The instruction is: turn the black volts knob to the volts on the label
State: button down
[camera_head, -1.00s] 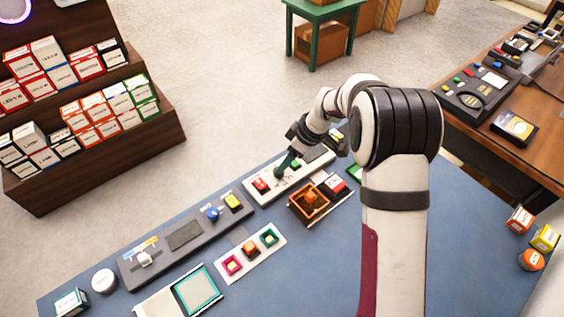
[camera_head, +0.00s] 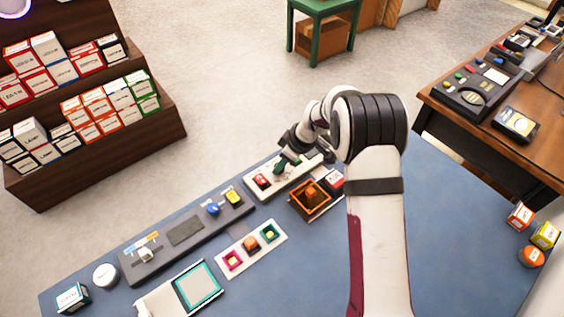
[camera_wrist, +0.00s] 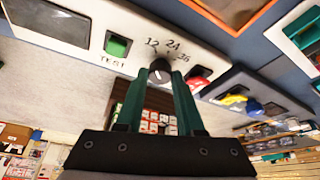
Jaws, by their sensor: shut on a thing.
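The black volts knob (camera_wrist: 158,68) sits on a white panel, below the printed marks 12, 24 and 36 in the wrist view. My gripper (camera_wrist: 158,80) is shut on the knob with its green fingers on both sides. A pale mark shows on the knob, but I cannot tell exactly which number it points at. In the head view my gripper (camera_head: 281,168) is down on the white panel (camera_head: 262,193), and its fingers hide the knob. I cannot read a volts label in either view.
On the same panel are a green TEST switch (camera_wrist: 117,45) and a red button (camera_head: 262,181). An orange-rimmed tray (camera_head: 310,200) is close in front of it, beside a red and white box (camera_head: 331,178). A dark grey panel (camera_head: 185,234) stands to the left.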

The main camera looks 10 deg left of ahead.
jog(key=shift+m, duration=0.3)
jog(key=m, duration=0.2)
jog(key=m+t, duration=0.1)
jog(key=shift+s+a+m+t+h, duration=0.1)
jog(key=shift+s+m+t+h, duration=0.1)
jog(key=shift+m+t+h, duration=0.15)
jog(key=m, duration=0.2)
jog(key=m+t+h, duration=0.1)
jog(key=m, duration=0.1)
jog(key=shift+s+a+m+h, duration=0.1)
jog(key=shift+a+m+h, duration=0.05)
jog(key=shift+m+h, duration=0.1)
jog(key=m, duration=0.1)
jog(key=m+h, duration=0.1)
jog(key=m, duration=0.1)
jog(key=m+h, duration=0.1)
jog(key=m, duration=0.1)
jog(key=shift+a, duration=0.25)
jog(key=shift+a+m+h, duration=0.1)
jog(key=shift+m+h, duration=0.6)
jog(key=shift+m, duration=1.4)
jog(key=c, duration=0.5)
grip_release()
